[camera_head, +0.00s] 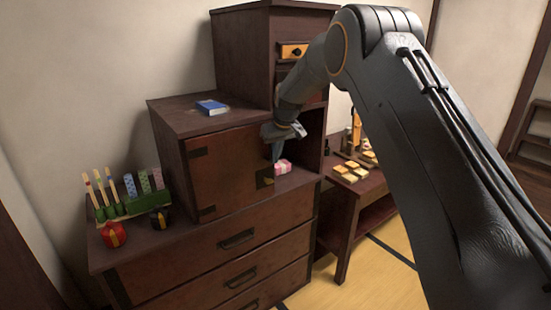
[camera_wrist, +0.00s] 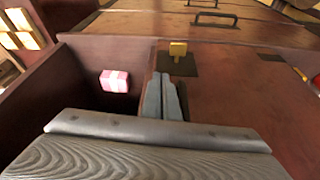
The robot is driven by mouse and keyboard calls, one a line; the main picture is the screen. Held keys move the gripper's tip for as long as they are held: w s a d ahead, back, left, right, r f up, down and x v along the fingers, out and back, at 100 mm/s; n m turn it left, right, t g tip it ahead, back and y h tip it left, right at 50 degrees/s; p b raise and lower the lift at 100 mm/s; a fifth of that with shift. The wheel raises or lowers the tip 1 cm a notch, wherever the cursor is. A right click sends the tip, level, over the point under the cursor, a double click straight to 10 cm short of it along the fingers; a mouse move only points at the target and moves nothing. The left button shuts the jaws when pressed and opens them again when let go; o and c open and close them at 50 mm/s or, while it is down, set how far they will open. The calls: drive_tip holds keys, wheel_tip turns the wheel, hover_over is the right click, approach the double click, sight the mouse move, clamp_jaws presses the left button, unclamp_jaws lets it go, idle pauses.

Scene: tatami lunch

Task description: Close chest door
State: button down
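The dark wooden chest has a reddish-brown door (camera_head: 228,172) with dark metal straps on its left side and a lock plate near its right edge. The door stands partly open, leaving a gap into the compartment on the right. In the wrist view the door (camera_wrist: 235,85) fills the right side, with a yellow latch (camera_wrist: 178,49) on a dark plate. My gripper (camera_head: 277,155) is at the door's free edge; its two fingers (camera_wrist: 164,88) lie close together with nothing seen between them. I cannot tell whether they touch the door.
A pink box (camera_head: 283,166) sits in the compartment, also visible in the wrist view (camera_wrist: 115,80). A blue book (camera_head: 212,107) lies on top. Brushes in a green holder (camera_head: 135,204) and small pots stand left. A low table (camera_head: 345,195) with yellow blocks stands right.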

drive_tip(key=shift+w+a+r, duration=0.25)
drive_tip(key=shift+a+r, duration=0.05)
drive_tip(key=shift+r, duration=0.05)
drive_tip(key=s+d+r+b, duration=0.2)
drive_tip(key=s+d+r, duration=0.3)
drive_tip(key=s+r, duration=0.25)
drive_tip(key=s+d+f+m+g, duration=0.1)
drive_tip(key=s+d+f, duration=0.3)
drive_tip(key=s, duration=0.9)
drive_tip(key=s+d+f+m+h, duration=0.1)
drive_tip(key=s+d+f+m, duration=0.2)
drive_tip(key=s+d, duration=0.5)
drive_tip(key=s+d+f+m+g+h, duration=0.1)
drive_tip(key=s+d+f, duration=0.4)
drive_tip(key=s, duration=1.3)
drive_tip(key=shift+s+d+m+g, duration=0.3)
drive_tip(key=shift+d+m, duration=0.4)
drive_tip(key=shift+d, duration=0.3)
drive_tip(key=shift+f, duration=0.1)
